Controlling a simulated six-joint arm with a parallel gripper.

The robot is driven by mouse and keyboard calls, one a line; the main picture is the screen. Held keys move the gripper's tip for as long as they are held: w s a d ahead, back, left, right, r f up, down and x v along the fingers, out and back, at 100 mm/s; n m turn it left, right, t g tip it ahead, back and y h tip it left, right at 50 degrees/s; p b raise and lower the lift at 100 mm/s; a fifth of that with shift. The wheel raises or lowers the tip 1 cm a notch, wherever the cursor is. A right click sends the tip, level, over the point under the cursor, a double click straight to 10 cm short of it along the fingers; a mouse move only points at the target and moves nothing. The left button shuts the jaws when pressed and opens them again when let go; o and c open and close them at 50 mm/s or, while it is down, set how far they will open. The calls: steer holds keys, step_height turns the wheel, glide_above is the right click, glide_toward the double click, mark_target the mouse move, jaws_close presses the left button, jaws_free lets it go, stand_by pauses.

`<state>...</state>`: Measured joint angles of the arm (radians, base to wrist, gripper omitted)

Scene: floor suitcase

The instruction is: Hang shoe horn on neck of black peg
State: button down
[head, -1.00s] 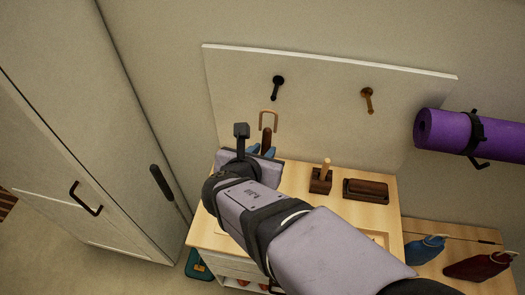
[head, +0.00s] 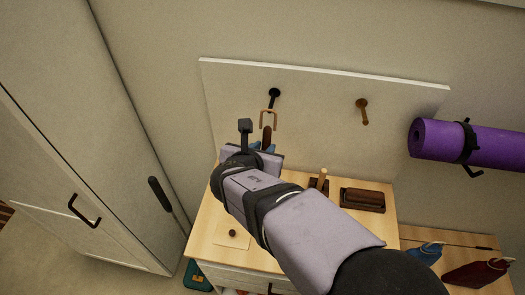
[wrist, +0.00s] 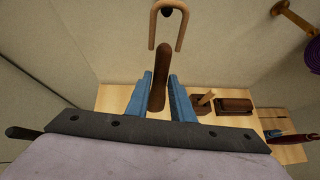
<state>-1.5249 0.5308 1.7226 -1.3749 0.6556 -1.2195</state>
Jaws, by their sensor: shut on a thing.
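The shoe horn (head: 266,133) has a dark brown body and a tan U-shaped loop at its upper end. My gripper (head: 262,147) is shut on its body, with the loop pointing up; in the wrist view, the body (wrist: 158,80) stands between the blue fingers. The black peg (head: 274,94) sticks out of the pale wall board. In the head view, its lower end meets the loop's top. In the wrist view, the dark peg end (wrist: 167,12) shows inside the loop, near its top. I cannot tell whether the loop is around the peg or in front of it.
A brass peg (head: 362,108) is right of the black one on the board (head: 318,92). A purple rolled mat (head: 450,142) hangs farther right. Below, a wooden cabinet top (head: 215,215) carries a brown brush (head: 362,199) and a block with a wooden post (head: 322,176).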

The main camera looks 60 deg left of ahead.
mark_target(265, 140)
steer(key=shift+w+a+f+p, duration=0.1)
steer(key=shift+w+a+p, duration=0.6)
steer(key=shift+w+a, duration=0.6)
steer(key=shift+x, duration=0.85)
